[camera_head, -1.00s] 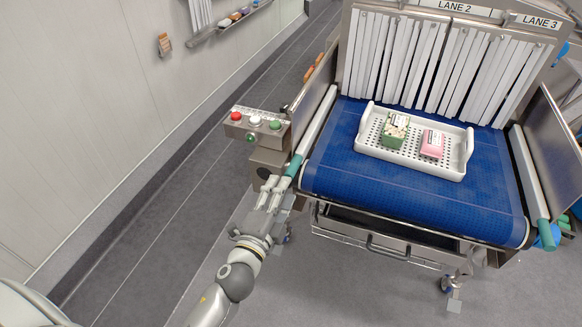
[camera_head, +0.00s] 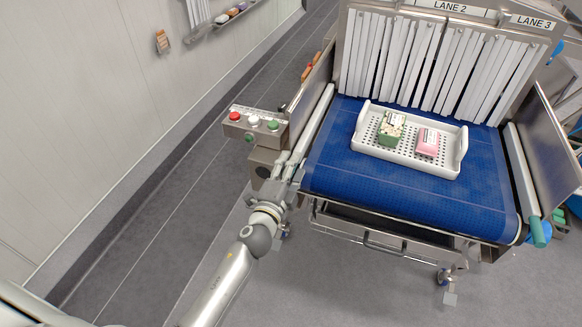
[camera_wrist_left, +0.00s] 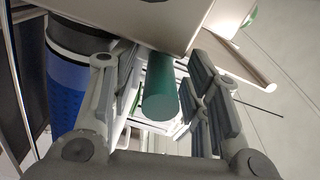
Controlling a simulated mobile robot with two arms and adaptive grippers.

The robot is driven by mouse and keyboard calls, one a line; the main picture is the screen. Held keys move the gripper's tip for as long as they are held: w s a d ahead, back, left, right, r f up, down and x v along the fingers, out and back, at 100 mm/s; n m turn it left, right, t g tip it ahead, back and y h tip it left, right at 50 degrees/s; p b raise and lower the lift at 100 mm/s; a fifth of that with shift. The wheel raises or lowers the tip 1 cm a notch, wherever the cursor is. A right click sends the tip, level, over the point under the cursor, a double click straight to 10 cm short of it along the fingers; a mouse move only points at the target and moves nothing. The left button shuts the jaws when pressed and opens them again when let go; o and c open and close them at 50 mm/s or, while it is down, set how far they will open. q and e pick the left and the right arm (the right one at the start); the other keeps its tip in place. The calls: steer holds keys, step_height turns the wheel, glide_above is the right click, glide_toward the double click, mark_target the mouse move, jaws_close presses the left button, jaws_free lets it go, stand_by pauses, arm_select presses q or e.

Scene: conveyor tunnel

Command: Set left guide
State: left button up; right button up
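The left guide (camera_head: 314,122) is a pale rail along the left side of the blue belt. Its green end handle is hidden behind my gripper in the head view. In the left wrist view the green handle (camera_wrist_left: 163,88) sits between my fingers, with gaps visible on both sides. My left gripper (camera_head: 287,168) is open around this near end of the guide; it also shows in the left wrist view (camera_wrist_left: 158,95). My right gripper is not in view.
A white perforated tray (camera_head: 368,151) with a green box (camera_head: 391,128) and a pink box (camera_head: 428,142) rests on the blue belt (camera_head: 400,195). A button box (camera_head: 255,126) stands left of the guide. Strip curtains (camera_head: 440,65) hang behind. The right guide (camera_head: 522,170) has a green handle.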

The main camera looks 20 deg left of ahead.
arm_select(q)
jaws_close()
steer(key=shift+d, duration=0.1)
steer(key=d+b, duration=0.2)
steer(key=d, duration=0.3)
steer(key=shift+s+d+f, duration=0.1)
steer(key=shift+d+f, duration=0.05)
steer(key=shift+d, duration=0.4)
steer(key=shift+a, duration=0.15)
steer(key=shift+c, duration=0.2)
jaws_free()
steer(key=shift+o, duration=0.4)
steer(key=s, duration=1.2)
steer(key=shift+a, duration=0.2)
